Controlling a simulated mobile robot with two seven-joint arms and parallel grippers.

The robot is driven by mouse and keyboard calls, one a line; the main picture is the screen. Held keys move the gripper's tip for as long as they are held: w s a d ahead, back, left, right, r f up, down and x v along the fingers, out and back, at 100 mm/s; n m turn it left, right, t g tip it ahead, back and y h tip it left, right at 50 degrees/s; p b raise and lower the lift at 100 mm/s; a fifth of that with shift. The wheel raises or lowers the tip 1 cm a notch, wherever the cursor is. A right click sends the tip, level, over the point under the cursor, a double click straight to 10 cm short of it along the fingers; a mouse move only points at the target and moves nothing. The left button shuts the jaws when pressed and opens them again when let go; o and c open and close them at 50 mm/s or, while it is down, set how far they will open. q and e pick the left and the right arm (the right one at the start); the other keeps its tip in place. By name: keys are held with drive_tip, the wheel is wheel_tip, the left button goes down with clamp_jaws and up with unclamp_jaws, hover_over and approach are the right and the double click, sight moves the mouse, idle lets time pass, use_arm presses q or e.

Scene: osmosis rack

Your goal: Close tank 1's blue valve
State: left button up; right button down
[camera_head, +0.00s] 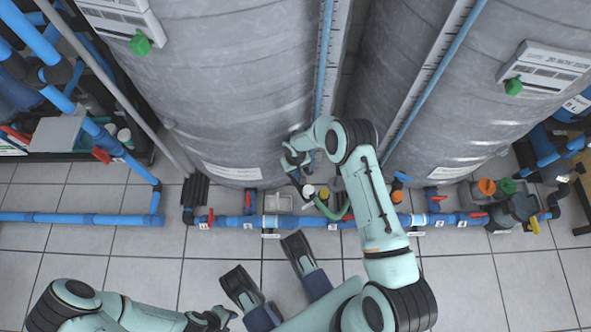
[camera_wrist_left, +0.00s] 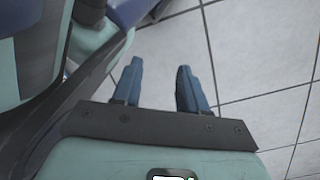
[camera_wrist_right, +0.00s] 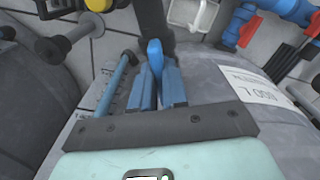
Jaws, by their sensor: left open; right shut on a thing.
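My right gripper (camera_head: 300,182) reaches down to the foot of the left grey tank (camera_head: 225,85), near the gap between the two tanks. In the right wrist view its blue fingers (camera_wrist_right: 158,88) are shut on a small blue valve handle (camera_wrist_right: 155,52), which stands up between the fingertips. The handle is hidden behind the gripper in the head view. How far the valve is turned I cannot tell. My left gripper (camera_head: 224,316) is low at the bottom of the head view; in the left wrist view its fingers (camera_wrist_left: 160,85) are apart and empty above the floor.
A second grey tank (camera_head: 460,100) stands to the right. A blue floor pipe (camera_head: 110,219) with red-handled valves runs in front of the tanks. The tiled floor (camera_head: 480,280) is clear at lower right.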

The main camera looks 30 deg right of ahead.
drive_tip(key=m, duration=0.4)
drive_tip(key=shift+s+a+f+m, duration=0.1)
drive_tip(key=shift+f+m, duration=0.05)
drive_tip(key=shift+m, duration=0.15)
drive_tip(key=m, duration=0.4)
drive_tip(key=shift+m, duration=0.3)
drive_tip(key=m, duration=0.4)
drive_tip(key=shift+a, duration=0.1)
drive_tip(key=shift+m, duration=2.1)
use_arm(q)
drive_tip(key=shift+s, duration=0.1)
use_arm(e)
drive_tip(key=c, duration=1.1)
unclamp_jaws()
drive_tip(key=shift+f, duration=0.1)
drive_tip(key=shift+c, duration=0.2)
drive_tip(key=shift+w, duration=0.25)
